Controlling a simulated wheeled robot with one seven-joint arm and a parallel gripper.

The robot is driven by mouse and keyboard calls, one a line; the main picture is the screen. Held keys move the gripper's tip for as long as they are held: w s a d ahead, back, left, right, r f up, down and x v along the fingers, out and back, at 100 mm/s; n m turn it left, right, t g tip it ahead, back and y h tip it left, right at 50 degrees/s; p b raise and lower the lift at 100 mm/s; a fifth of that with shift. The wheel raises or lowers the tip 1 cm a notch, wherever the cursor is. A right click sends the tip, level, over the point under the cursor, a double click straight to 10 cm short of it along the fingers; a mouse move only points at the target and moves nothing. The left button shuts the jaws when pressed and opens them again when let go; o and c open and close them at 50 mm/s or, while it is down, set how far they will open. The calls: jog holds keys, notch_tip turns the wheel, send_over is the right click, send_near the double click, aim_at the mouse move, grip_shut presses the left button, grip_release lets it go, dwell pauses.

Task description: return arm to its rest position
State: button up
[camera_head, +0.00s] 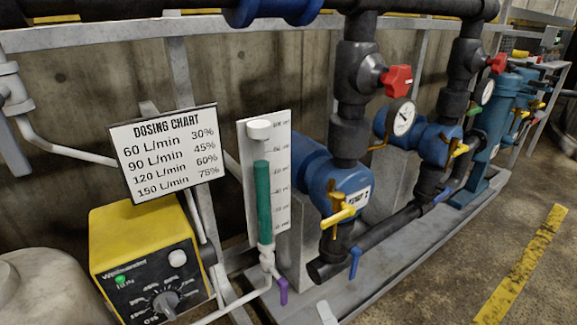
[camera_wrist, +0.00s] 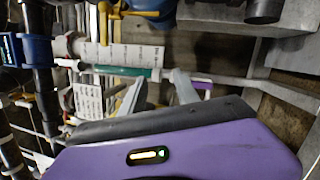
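My gripper (camera_wrist: 158,84) shows in the wrist view with its purple body along the bottom and two grey fingers standing apart. It looks open, and nothing shows held between the fingers. Beyond the fingers is the lower end of the flow tube (camera_wrist: 118,71), with its green column and white scale. The purple valve handle (camera_wrist: 201,86) is just right of the fingers in this view; I cannot tell the distance. The head view shows the same purple handle (camera_head: 283,291) hanging below the upright flow tube (camera_head: 263,200). I do not make out my gripper in the head view.
A yellow dosing controller (camera_head: 148,250) with a dial and green light stands at lower left, under the dosing chart (camera_head: 165,152). Blue pumps (camera_head: 340,180), black pipes, red knobs (camera_head: 397,79) and yellow valve handles (camera_head: 337,215) fill the middle. Open floor (camera_head: 480,260) lies at right.

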jog(key=s+d+r+m+g+h, duration=0.1)
jog(key=s+d+m+h, duration=0.25)
jog(key=s+m, duration=0.65)
jog(key=s+d+m+g+h, duration=0.2)
jog(key=s+d+m, duration=0.4)
jog(key=s, duration=0.5)
jog(key=s+d+r+m+g+h, duration=0.1)
jog(key=s+d+m+h, duration=0.15)
jog(key=s+m, duration=0.8)
notch_tip(320, 180, up, 33)
jog(key=p, duration=3.3)
jog(key=shift+s+d+f+n, duration=0.15)
jog(key=shift+s+d+n, duration=0.05)
jog(key=shift+s+n, duration=0.25)
